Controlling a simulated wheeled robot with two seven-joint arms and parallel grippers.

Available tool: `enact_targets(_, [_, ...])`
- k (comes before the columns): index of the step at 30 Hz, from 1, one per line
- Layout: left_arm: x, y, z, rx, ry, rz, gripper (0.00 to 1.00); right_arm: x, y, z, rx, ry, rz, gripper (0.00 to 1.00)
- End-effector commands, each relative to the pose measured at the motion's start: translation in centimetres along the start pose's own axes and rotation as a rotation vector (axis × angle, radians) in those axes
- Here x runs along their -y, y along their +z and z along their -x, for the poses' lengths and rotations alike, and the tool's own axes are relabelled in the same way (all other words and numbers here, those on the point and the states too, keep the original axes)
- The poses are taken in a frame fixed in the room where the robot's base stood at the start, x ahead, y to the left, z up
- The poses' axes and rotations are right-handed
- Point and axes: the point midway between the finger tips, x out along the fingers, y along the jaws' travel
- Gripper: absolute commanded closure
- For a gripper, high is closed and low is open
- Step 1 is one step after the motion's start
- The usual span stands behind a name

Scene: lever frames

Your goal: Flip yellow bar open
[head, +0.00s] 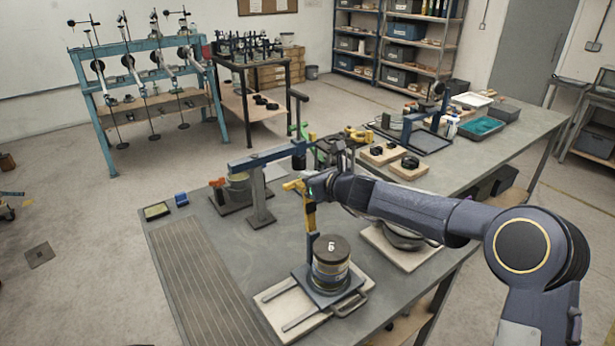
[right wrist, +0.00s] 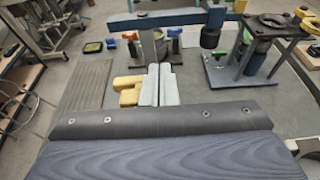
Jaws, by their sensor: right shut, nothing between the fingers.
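The yellow bar (head: 294,186) shows in the head view as a short yellow crosspiece. A yellow upright (head: 311,216) runs below it to a blue post on a plate. My right gripper (head: 311,187) is shut and empty, right at the yellow bar. In the right wrist view, its pale fingers (right wrist: 158,84) are together just right of a yellow block-like part (right wrist: 130,89). I cannot tell if they touch it. The gripper partly hides the bar's right end. My left gripper is out of view.
A blue stand with a long arm (head: 262,200) is behind and left of the bar. A ribbed mat (head: 195,272) covers the table's left side. A dark device on a pale board (head: 392,247) lies below my right arm. Boards with black parts (head: 406,171) lie farther back.

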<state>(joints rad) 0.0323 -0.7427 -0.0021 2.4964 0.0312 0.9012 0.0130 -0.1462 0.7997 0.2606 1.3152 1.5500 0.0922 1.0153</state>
Motion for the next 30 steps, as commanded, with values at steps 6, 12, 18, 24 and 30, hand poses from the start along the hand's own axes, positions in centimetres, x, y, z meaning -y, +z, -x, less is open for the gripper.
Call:
enact_targets(6, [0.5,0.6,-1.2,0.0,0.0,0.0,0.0,0.1,-0.1,3.9,0.002,-0.002,0.002,1.0])
enact_targets(12, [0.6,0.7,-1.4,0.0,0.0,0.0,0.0,0.0,-0.1,6.3,0.001,-0.001,0.001,1.0])
enact_targets(18, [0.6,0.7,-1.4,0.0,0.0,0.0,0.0,0.0,-0.1,6.8,0.0,0.0,0.0,1.0])
enact_targets(24, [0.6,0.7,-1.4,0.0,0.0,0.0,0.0,0.0,0.0,6.8,0.001,0.0,0.003,1.0])
enact_targets(30, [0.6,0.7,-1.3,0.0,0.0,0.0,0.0,-0.4,1.6,11.5,0.023,0.023,0.281,1.0])
